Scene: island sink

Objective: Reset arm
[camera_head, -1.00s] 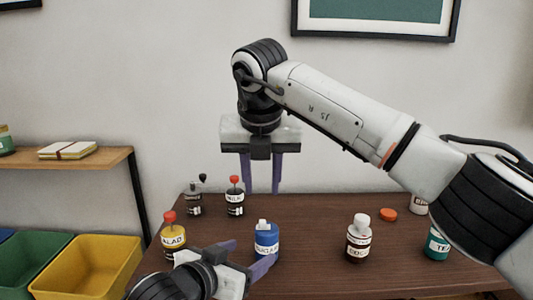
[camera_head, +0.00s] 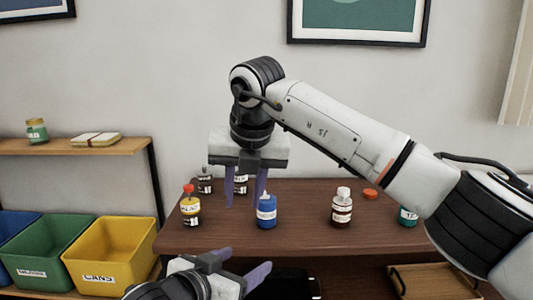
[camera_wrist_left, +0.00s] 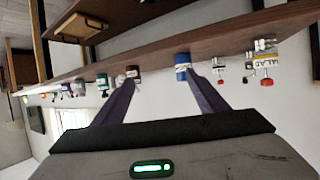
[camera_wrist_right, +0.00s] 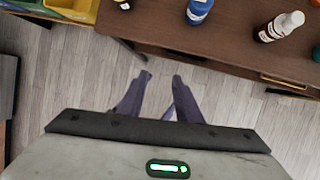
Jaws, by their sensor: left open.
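My right gripper (camera_head: 245,204) hangs fingers-down in the head view, in front of the tabletop in the picture. Its two purple fingers are apart with nothing between them; the right wrist view also shows this gripper (camera_wrist_right: 161,77) empty, with floor beyond. My left gripper (camera_head: 244,261) is low in the head view, just below the table's front edge in the picture. It is open and empty; in the left wrist view its fingers (camera_wrist_left: 161,77) are well apart, with the blue bottle (camera_wrist_left: 182,66) beyond the right finger. Neither gripper touches a bottle that I can see.
Left are green (camera_head: 45,255) and yellow (camera_head: 110,255) bins below a wooden shelf (camera_head: 80,147).

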